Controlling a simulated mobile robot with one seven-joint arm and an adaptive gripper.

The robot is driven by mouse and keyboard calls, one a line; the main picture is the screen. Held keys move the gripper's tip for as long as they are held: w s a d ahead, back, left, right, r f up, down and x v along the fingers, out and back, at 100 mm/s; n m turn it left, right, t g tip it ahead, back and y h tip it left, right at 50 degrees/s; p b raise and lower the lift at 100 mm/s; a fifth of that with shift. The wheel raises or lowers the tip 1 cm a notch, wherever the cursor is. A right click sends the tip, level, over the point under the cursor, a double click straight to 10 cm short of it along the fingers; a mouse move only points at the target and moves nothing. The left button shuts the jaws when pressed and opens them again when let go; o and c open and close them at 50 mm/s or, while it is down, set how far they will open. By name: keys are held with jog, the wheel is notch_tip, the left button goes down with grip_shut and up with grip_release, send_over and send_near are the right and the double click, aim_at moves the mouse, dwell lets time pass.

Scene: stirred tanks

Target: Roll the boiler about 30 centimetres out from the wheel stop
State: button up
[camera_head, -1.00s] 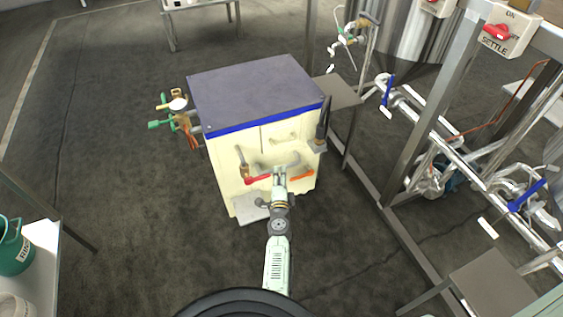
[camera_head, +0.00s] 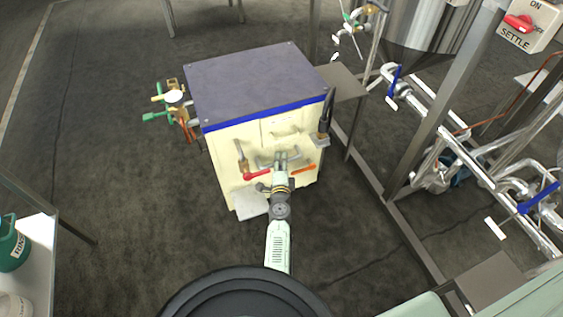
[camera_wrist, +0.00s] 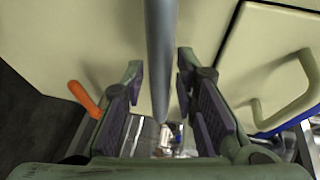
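The boiler (camera_head: 255,90) is a cream cabinet with a dark grey top and blue trim, standing on the dark floor in the head view. Its front carries a grey bar handle (camera_head: 265,163), a red lever (camera_head: 257,176) and an orange lever (camera_head: 303,168). My gripper (camera_head: 281,154) is at the grey handle. In the wrist view the handle (camera_wrist: 161,50) runs between the two spread fingers of my gripper (camera_wrist: 160,85), with small gaps on both sides. The orange lever (camera_wrist: 84,98) also shows there. I cannot clearly make out the wheel stop.
A steel frame with pipes (camera_head: 440,120) and a tank (camera_head: 425,25) stands close on the right. Valves and hoses (camera_head: 175,105) stick out on the boiler's left. A white table (camera_head: 35,265) with a green jug (camera_head: 12,245) is at lower left. Floor left of the boiler is clear.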

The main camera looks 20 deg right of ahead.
grip_shut()
dwell(0.5)
